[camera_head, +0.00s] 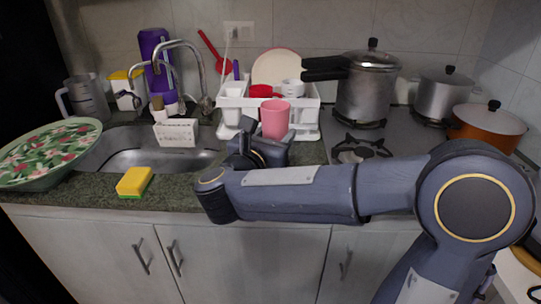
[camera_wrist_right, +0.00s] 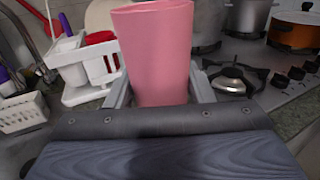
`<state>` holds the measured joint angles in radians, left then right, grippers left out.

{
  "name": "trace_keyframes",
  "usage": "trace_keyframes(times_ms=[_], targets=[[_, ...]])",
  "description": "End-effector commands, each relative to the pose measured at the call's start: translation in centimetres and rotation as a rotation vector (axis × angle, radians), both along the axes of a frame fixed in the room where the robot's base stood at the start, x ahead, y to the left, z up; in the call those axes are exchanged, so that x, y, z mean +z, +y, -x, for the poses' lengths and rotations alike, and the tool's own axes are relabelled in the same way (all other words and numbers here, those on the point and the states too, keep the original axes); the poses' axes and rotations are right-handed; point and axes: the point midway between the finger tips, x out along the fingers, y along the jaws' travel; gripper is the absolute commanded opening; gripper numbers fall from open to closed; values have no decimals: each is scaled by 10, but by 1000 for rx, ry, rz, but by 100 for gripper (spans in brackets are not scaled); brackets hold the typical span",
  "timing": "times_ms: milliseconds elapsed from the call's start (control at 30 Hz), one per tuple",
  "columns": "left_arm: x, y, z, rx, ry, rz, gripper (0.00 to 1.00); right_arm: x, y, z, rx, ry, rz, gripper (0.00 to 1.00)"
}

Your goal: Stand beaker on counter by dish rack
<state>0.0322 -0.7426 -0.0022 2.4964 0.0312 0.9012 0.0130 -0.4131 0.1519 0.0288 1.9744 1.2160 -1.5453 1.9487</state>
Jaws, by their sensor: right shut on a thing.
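The pink beaker (camera_head: 275,118) stands upright in front of the white dish rack (camera_head: 311,128). My right gripper (camera_head: 262,150) is shut on the beaker's lower part. In the right wrist view the beaker (camera_wrist_right: 160,55) is between the two fingers of my right gripper (camera_wrist_right: 160,92), with the dish rack (camera_wrist_right: 84,94) behind it to the left. The beaker's base is hidden by the gripper, so I cannot tell whether it touches the counter (camera_head: 310,153). My left gripper is not in view.
The sink (camera_head: 135,158) lies to the left, with a yellow sponge (camera_head: 134,181) at its front edge and a patterned tray (camera_head: 45,150) at far left. The stove with a pressure cooker (camera_head: 368,85) and pots is to the right. A narrow strip of counter is clear right of the gripper.

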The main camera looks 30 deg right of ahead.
Motion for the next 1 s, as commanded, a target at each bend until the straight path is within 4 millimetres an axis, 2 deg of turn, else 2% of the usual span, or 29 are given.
trace_keyframes(times_ms=[33, 100, 333, 533, 767, 1000], targets=[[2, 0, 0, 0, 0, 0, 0, -6, -5, -12, -3, 5, 1, 20], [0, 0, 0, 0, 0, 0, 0, -20, -9, -23, -2, 6, 3, 20], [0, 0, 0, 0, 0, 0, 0, -51, -17, -47, 0, 2, 1, 20], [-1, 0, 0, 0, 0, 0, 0, -63, -21, -56, -1, 1, 1, 20], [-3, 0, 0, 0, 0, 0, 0, -93, -22, -59, 1, 2, 1, 20], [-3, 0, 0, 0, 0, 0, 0, -96, -22, -59, 1, -2, -1, 20]])
